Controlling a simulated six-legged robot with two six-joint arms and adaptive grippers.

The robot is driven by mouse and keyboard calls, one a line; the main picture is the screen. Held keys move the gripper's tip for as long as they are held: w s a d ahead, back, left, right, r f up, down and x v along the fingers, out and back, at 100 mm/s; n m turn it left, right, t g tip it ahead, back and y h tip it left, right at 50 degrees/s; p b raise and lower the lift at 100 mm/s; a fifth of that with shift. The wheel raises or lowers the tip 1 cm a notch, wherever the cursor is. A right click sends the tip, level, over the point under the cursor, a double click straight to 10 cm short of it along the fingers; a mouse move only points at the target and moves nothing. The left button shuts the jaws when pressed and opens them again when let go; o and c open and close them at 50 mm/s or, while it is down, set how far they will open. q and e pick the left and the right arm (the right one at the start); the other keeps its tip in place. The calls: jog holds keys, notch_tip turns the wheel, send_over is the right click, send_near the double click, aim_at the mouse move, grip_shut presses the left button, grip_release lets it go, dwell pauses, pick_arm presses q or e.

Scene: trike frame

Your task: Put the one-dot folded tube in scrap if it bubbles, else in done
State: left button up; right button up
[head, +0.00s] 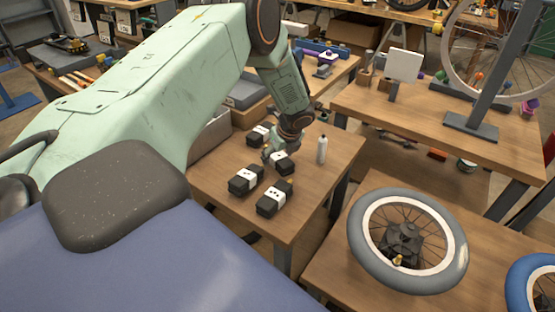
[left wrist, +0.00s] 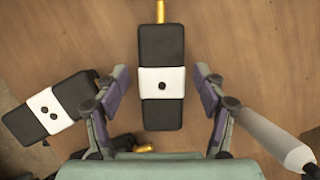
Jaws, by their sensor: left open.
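The one-dot folded tube (left wrist: 162,50), a black bundle with a white one-dot band and a brass valve, lies on the wooden table between the fingers of my left gripper (left wrist: 162,84). The fingers are open, with a gap on each side of it. In the head view my left gripper (head: 270,152) is low over the tubes, beside a partly covered tube (head: 283,165). A two-dot folded tube (left wrist: 46,110) lies to the left in the left wrist view. No scrap or done place can be told apart. My right gripper is out of view.
A white bottle (head: 322,149) stands right of the tubes; it also shows in the left wrist view (left wrist: 275,138). More folded tubes (head: 245,180) (head: 274,198) lie toward the table's front. A wheel (head: 366,252) lies on the front-right bench.

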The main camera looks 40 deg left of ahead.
pick_arm(q)
jog(key=shift+a+f, duration=0.2)
jog(key=shift+f, duration=0.15)
jog(key=shift+w+d+r, duration=0.15)
jog(key=shift+d+r, duration=0.1)
jog(key=shift+d, duration=0.1)
jog(key=shift+a+f, duration=0.15)
jog(key=shift+a, duration=0.1)
jog(key=shift+c, duration=0.9)
jog(key=shift+d, duration=0.2)
jog(key=c, duration=0.5)
jog(key=shift+a, duration=0.15)
jog(key=c, duration=0.4)
jog(key=shift+c, duration=1.3)
